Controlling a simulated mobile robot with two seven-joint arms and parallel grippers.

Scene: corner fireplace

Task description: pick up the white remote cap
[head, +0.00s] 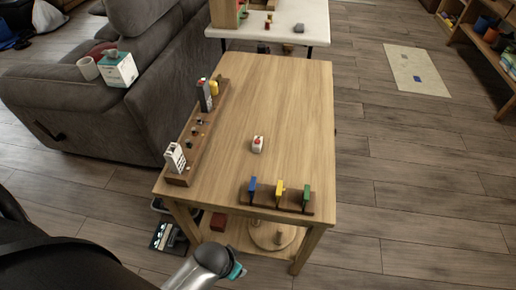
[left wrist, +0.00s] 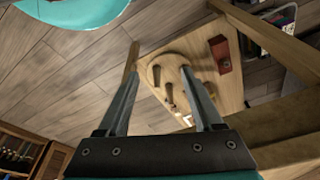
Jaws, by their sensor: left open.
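A small white piece with a red top (head: 258,145) stands alone near the middle of the wooden table (head: 285,90). A white piece with dark marks (head: 175,157) stands at the near end of a wooden rack (head: 210,130) along the table's left edge. I cannot tell for sure which of them is the white remote cap. My left gripper (left wrist: 160,58) is open and empty in the left wrist view, with neither white piece in that view. In the head view my left arm is low at the table's near side, its fingers not clearly visible. My right gripper is not seen.
A dark stand with blue, yellow and green pieces (head: 280,192) lies along the table's near edge. A grey-black upright piece (head: 205,96) stands in the rack. The lower shelf holds a red-brown box (left wrist: 219,54) and a round wooden piece (left wrist: 172,85). The table's right side is clear.

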